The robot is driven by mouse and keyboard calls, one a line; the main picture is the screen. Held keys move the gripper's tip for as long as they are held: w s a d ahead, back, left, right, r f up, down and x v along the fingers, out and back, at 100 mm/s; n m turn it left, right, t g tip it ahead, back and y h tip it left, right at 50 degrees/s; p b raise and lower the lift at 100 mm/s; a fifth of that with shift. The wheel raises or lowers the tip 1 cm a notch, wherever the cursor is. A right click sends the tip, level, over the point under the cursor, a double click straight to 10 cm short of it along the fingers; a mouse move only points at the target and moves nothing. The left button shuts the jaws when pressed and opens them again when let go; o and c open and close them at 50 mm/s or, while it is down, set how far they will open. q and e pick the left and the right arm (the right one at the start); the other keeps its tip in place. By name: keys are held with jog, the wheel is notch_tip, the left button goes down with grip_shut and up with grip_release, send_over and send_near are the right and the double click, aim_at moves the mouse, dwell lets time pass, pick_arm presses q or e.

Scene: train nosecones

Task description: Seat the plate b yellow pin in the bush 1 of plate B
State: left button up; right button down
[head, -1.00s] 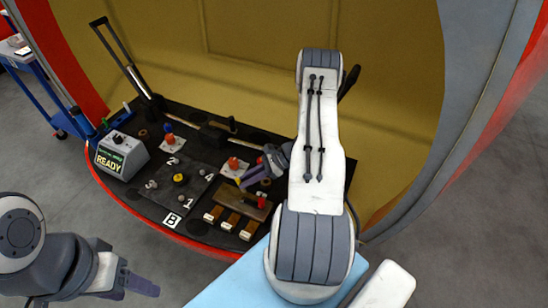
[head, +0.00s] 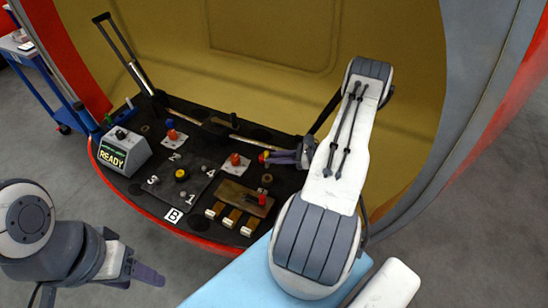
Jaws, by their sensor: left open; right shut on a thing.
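Plate B (head: 166,190) is a dark plate with numbered spots, marked by a white B label (head: 173,215) at its front edge. Bush 1 (head: 182,194) is a small grey round by the number 1. A yellow knob with a black base (head: 181,175) stands mid-plate. My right gripper (head: 270,157) is shut at the right of the plates, clear of plate B. The yellow pin (head: 265,154) shows as a small yellow bit at its fingertips, with red beside it; its shaft cannot be made out. My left gripper (head: 149,274) is open and empty, low at the left, outside the bay.
A wooden block with a red knob (head: 243,197) lies right of plate B. A red knob on a white plate (head: 235,160) and a red-and-blue one (head: 171,131) stand behind. A READY box (head: 123,152) is at left. A long bar (head: 235,136) crosses the back.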

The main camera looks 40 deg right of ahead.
jog(key=shift+f+b, duration=2.1)
jog(key=shift+f, duration=0.75)
jog(key=shift+f+b, duration=2.05)
jog(key=shift+f, duration=0.05)
jog(key=c, duration=0.7)
grip_release()
jog(key=shift+c, duration=0.2)
jog(key=b+v, duration=0.1)
jog(key=v, duration=0.9)
jog(key=shift+s+d+r, duration=0.1)
jog(key=shift+s, duration=0.1)
